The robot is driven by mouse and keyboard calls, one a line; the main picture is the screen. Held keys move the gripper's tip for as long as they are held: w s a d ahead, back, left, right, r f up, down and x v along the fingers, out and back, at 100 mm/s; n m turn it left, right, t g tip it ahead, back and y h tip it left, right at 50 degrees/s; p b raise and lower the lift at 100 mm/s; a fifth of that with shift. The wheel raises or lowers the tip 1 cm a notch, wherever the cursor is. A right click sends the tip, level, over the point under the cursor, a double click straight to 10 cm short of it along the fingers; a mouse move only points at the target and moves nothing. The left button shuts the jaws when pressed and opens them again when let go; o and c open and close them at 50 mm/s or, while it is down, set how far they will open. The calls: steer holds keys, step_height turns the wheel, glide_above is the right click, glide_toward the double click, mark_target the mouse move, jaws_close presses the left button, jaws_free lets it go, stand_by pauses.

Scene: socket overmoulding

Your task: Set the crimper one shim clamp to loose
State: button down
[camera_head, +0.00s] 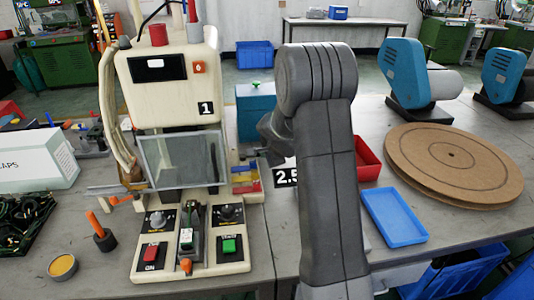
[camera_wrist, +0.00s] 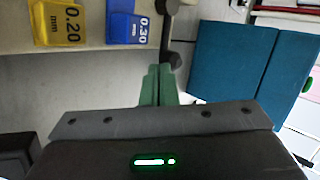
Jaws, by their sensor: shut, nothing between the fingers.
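Crimper one (camera_head: 165,85) is the cream machine marked 1, left of my arm in the head view. On its right side are coloured shims: the yellow 0.20 mm shim (camera_wrist: 60,22) and the blue 0.30 mm shim (camera_wrist: 128,28) show at the top of the wrist view. A dark lever with rounded ends (camera_wrist: 171,42), probably the shim clamp, stands right of the blue shim; its setting cannot be told. My gripper (camera_wrist: 159,70) has its green fingers together and empty, with the tips close to the lever's lower end. I cannot tell whether they touch.
A teal box (camera_wrist: 235,70) stands to the right of my fingers. In the head view, a red tray (camera_head: 368,160), a blue tray (camera_head: 394,217) and a round brown board (camera_head: 453,165) lie right of my arm. An orange-handled tool (camera_head: 100,230) stands at left.

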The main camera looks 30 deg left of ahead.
steer(key=shift+w+f+b, duration=0.1)
steer(key=shift+b, duration=0.25)
steer(key=shift+w+a+f+n+g+b, duration=0.1)
steer(key=shift+w+f+n+g+b, duration=0.2)
steer(key=shift+b, duration=0.55)
steer(key=shift+w+a+n+g+y+b, duration=0.1)
steer(key=shift+w+n+g+y+b, duration=0.4)
steer(key=shift+b, duration=0.7)
steer(key=n+b, duration=0.1)
steer(key=w+n+g+b, duration=0.1)
steer(key=shift+w+a+r+n+g, duration=0.2)
steer(key=shift+a+n+g, duration=0.1)
steer(key=shift+a, duration=0.1)
steer(key=shift+w+a+r+n+g, duration=0.2)
steer(key=shift+w+a+n+g, duration=0.3)
steer(key=shift+n+g, duration=0.3)
steer(key=n+g, duration=0.1)
steer(key=w+a+n+g+p, duration=0.1)
steer(key=shift+a+r+n, duration=0.1)
steer(key=shift+a+n, duration=0.1)
steer(key=shift+n, duration=0.2)
steer(key=shift+w+a+n+g+p, duration=0.35)
steer(key=shift+a+n+g+p, duration=0.25)
steer(key=shift+n+p, duration=0.25)
steer(key=shift+w+a+p, duration=0.1)
steer(key=shift+a+p, duration=0.2)
steer(key=shift+a, duration=0.1)
